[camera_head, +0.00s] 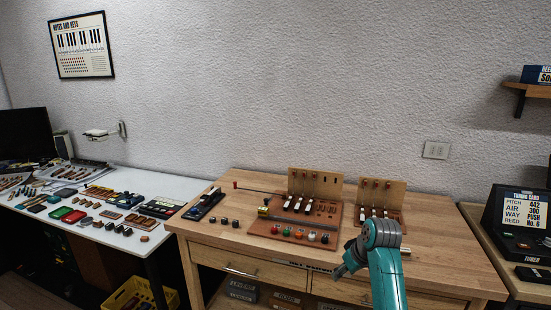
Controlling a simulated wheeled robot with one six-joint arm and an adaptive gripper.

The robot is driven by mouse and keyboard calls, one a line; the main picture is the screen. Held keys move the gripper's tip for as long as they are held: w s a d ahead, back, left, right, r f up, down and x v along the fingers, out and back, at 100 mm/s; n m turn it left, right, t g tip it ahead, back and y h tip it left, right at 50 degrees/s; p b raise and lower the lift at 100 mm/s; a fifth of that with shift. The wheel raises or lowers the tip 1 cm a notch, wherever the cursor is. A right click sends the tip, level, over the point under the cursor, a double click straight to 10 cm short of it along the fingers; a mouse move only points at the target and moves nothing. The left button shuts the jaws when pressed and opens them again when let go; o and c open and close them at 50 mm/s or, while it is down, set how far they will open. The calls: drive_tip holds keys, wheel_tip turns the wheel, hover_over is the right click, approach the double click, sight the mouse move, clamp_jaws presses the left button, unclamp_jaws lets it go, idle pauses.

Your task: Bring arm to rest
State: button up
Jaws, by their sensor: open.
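My arm, teal with grey joints, rises from the bottom edge right of centre, in front of the wooden workbench (440,257). My gripper (341,271) is the small dark grey part at the left of the wrist, by the bench's front edge. It is open, and nothing shows between its fingers, though they are small in this view. A reddish-brown board (262,229) with piano keys, an upright wooden panel (328,184) and several coloured knobs stands on the bench, behind and left of the gripper. My wrist partly hides a second key model (383,194).
A white table (100,232) with many small parts stands at left. A black tuner case (520,215) sits at far right. Several small dark blocks (224,221) and a dark long device (203,204) lie on the bench's left. A yellow crate (140,295) is on the floor.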

drive_tip(key=s+a+f+m+t, duration=0.1)
drive_tip(key=s+f+t, duration=0.1)
drive_tip(key=s+f, duration=0.8)
drive_tip(key=s+a+f+m+t, duration=0.1)
drive_tip(key=s+f+m, duration=0.1)
drive_tip(key=s+f, duration=0.85)
drive_tip(key=s+f+t+h, duration=0.1)
drive_tip(key=s+f+t, duration=0.1)
drive_tip(key=s+f, duration=0.45)
drive_tip(key=s+r+m+t+h, duration=0.1)
drive_tip(key=s+r, duration=0.2)
drive_tip(key=s, duration=0.7)
drive_tip(key=s+r+t, duration=0.1)
drive_tip(key=s+r, duration=0.2)
drive_tip(key=s, duration=0.7)
drive_tip(key=s+r+m+t, duration=0.1)
drive_tip(key=s+r+t, duration=0.2)
drive_tip(key=s+r, duration=1.1)
drive_tip(key=shift+s+r, duration=0.2)
drive_tip(key=shift+r, duration=0.6)
